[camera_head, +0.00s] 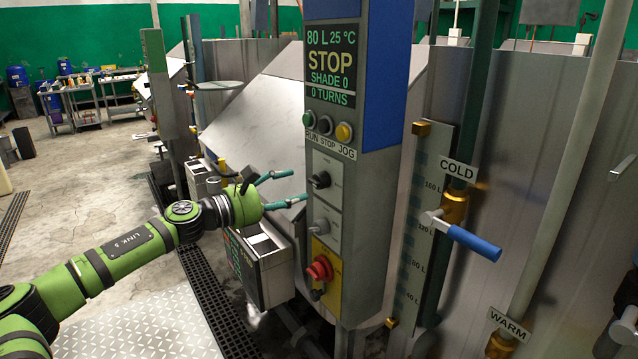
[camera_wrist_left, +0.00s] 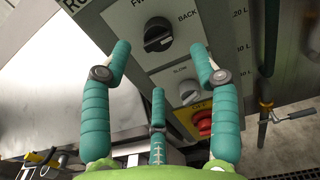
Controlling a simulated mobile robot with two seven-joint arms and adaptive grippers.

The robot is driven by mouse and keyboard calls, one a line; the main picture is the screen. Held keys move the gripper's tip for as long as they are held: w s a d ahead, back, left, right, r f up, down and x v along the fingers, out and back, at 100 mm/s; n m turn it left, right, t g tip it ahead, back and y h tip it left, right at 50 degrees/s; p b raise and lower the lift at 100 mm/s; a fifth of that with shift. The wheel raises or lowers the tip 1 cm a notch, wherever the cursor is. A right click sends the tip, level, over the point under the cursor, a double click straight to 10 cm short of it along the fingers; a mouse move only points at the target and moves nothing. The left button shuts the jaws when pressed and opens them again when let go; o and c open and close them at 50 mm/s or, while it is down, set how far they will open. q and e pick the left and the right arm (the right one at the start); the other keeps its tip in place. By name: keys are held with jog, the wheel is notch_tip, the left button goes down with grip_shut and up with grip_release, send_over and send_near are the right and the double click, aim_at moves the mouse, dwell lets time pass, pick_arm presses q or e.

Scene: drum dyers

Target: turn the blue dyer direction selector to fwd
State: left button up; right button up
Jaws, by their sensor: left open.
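The blue-sided dyer control post (camera_head: 372,215) stands right of centre in the head view. Its black direction selector (camera_head: 320,180) is the upper knob below the buttons. In the left wrist view, the selector (camera_wrist_left: 158,38) sits between labels starting "FW" and reading "BACK"; its exact pointing direction is hard to tell. My left gripper (camera_head: 288,187) is open and empty, just left of the panel. In the left wrist view, its teal fingers (camera_wrist_left: 160,60) are spread either side below the selector, apparently not touching it. My right gripper is not in view.
A grey knob (camera_head: 320,226) and a red knob on yellow (camera_head: 320,268) sit below the selector. Buttons (camera_head: 325,125) and a display reading STOP (camera_head: 332,62) are above. A blue-handled valve (camera_head: 470,240) is at right. A grey box (camera_head: 262,262) stands below my gripper.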

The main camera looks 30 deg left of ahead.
aim_at(312, 181)
pick_arm(q)
jog(key=shift+w+d+r+p, duration=0.2)
jog(key=shift+w+p, duration=0.2)
jog(key=shift+p, duration=0.15)
jog(key=shift+w+d+r+p, duration=0.1)
jog(key=shift+w+r+p, duration=0.1)
jog(key=shift+w+p, duration=0.25)
jog(key=p+x, duration=0.2)
jog(key=x, duration=0.2)
jog(key=shift+f+p, duration=0.2)
jog(key=shift+p, duration=0.1)
jog(key=shift+w+d+f, duration=0.15)
jog(key=shift+w+f, duration=0.05)
jog(key=shift+w, duration=0.15)
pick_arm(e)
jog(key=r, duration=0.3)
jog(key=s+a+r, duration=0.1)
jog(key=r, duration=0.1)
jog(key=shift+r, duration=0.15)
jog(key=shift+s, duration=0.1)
pick_arm(q)
jog(key=c, duration=1.1)
jog(key=shift+c, duration=0.2)
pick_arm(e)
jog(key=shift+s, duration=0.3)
